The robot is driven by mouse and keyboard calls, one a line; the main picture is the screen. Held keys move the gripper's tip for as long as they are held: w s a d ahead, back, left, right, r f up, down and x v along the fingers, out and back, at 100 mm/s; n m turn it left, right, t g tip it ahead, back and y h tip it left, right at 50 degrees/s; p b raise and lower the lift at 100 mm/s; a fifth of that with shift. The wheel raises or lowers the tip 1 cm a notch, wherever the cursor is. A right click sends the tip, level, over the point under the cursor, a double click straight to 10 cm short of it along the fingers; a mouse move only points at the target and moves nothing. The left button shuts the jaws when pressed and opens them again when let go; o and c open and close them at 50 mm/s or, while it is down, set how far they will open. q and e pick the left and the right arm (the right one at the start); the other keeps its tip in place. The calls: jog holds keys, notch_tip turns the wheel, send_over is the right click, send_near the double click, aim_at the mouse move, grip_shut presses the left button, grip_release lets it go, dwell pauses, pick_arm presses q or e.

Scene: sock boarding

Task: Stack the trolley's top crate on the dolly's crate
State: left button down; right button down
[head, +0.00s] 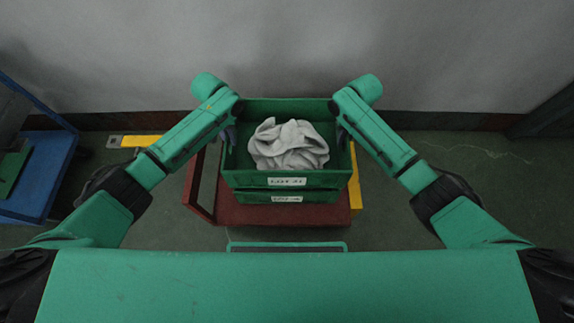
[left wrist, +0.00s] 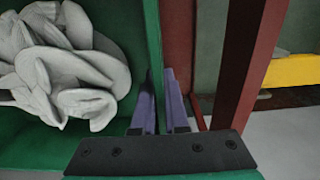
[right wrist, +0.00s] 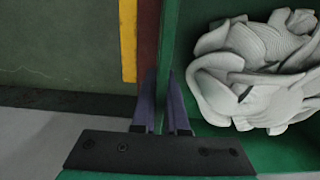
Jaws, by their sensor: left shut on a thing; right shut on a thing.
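The upper green crate (head: 285,181), with pale grey socks (head: 288,145) piled in it, is over the lower green crate (head: 320,196). They look lined up, but I cannot tell whether they touch. The lower crate is on the dark red dolly (head: 270,214). My left gripper (head: 230,133) is shut on the upper crate's left wall, with its fingers (left wrist: 162,105) at the rim. My right gripper (head: 343,131) is shut on the right wall, and its fingers also show in the right wrist view (right wrist: 165,105). Most of the lower crate is hidden.
A blue trolley (head: 42,170) stands at the far left, carrying a green item. The dolly's red upright frame (head: 203,185) is left of the crates. Yellow floor markings (head: 141,141) show nearby. A grey wall (head: 290,50) is behind. The floor at right is clear.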

aim_at(233, 148)
pick_arm(q)
jog(key=shift+r, duration=0.2)
pick_arm(e)
jog(key=shift+r, duration=0.2)
pick_arm(q)
jog(key=shift+f, duration=0.1)
pick_arm(e)
jog(key=shift+f, duration=0.1)
